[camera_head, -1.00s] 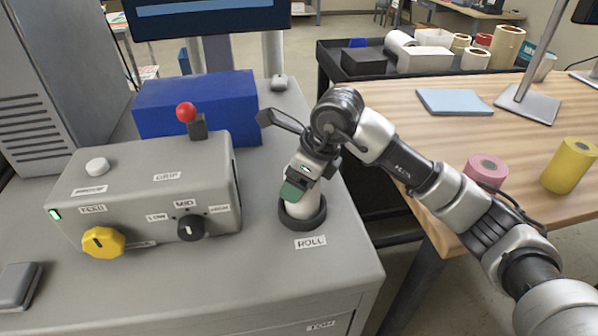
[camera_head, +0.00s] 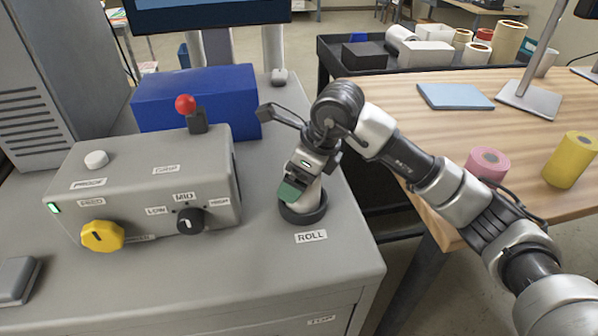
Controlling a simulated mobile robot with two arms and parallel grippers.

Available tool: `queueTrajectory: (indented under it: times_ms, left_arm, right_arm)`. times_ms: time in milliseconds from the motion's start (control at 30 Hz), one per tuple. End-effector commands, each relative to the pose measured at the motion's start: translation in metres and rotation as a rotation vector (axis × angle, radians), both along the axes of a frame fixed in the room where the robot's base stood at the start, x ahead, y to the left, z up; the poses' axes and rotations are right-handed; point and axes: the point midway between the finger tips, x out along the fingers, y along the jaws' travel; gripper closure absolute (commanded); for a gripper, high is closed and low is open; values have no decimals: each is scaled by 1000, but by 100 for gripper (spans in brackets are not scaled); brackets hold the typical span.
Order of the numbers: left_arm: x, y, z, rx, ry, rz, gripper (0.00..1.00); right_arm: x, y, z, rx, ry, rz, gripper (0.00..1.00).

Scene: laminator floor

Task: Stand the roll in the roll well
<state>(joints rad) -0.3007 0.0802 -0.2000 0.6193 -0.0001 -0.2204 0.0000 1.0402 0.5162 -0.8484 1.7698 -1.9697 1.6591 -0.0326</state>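The well is on the grey machine top, behind the ROLL label. The other finger and the roll's top are hidden, so I cannot tell whether the fingers touch the roll. My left gripper is not in view.
Left of the well is a grey control box (camera_head: 150,190) with a yellow knob, a black dial and a red-tipped lever (camera_head: 185,104). A blue box (camera_head: 195,98) sits behind it. A pink roll (camera_head: 487,164) and a yellow roll (camera_head: 571,160) stand on the wooden table at right.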

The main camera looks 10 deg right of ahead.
Motion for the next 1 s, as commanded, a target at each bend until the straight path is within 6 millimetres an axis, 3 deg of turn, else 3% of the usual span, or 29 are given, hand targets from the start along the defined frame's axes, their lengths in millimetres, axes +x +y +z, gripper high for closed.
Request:
queueTrajectory:
  times_ms: [67, 167, 300, 600, 1000]
  left_arm:
    - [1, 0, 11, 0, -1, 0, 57]
    - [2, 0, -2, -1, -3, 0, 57]
    - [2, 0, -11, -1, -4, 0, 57]
    - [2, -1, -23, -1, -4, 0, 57]
    - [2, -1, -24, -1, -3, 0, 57]
  right_arm:
    - [0, 0, 10, 0, 0, 0, 1]
    - [-2, -6, 20, 1, -6, -1, 1]
    - [-9, -17, 50, 0, -7, -1, 1]
    - [-21, -35, 103, 1, -4, -1, 1]
    - [-24, -39, 116, 0, 0, 0, 1]
